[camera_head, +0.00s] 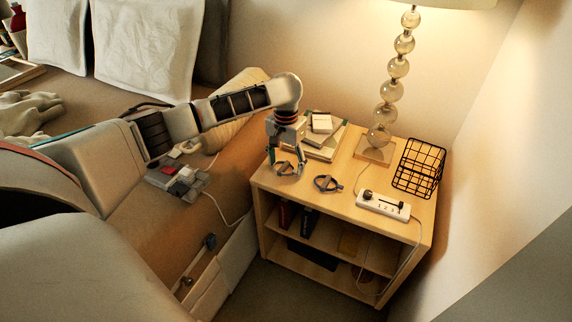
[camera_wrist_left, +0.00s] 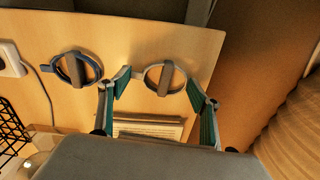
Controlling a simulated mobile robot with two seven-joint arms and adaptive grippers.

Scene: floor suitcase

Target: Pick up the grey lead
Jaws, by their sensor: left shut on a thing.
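The grey lead (camera_head: 284,169) is a small coil with a dark band across its middle, at the left front of the wooden nightstand top. It also shows in the left wrist view (camera_wrist_left: 165,66). My left gripper (camera_head: 289,164) points down at it, and its two green-padded fingers (camera_wrist_left: 158,84) are shut on the coil from either side. A blue-grey coiled lead (camera_head: 328,184) lies to the right on the same top and shows at the left of the wrist view (camera_wrist_left: 77,69). I cannot tell whether the grey lead is clear of the wood. My right gripper is out of view.
A white power strip (camera_head: 383,205), a black wire basket (camera_head: 419,168) and a glass-ball lamp (camera_head: 391,91) stand on the nightstand (camera_head: 345,213). Books with a white box (camera_head: 321,123) lie behind my gripper. The bed (camera_head: 226,177) is at left.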

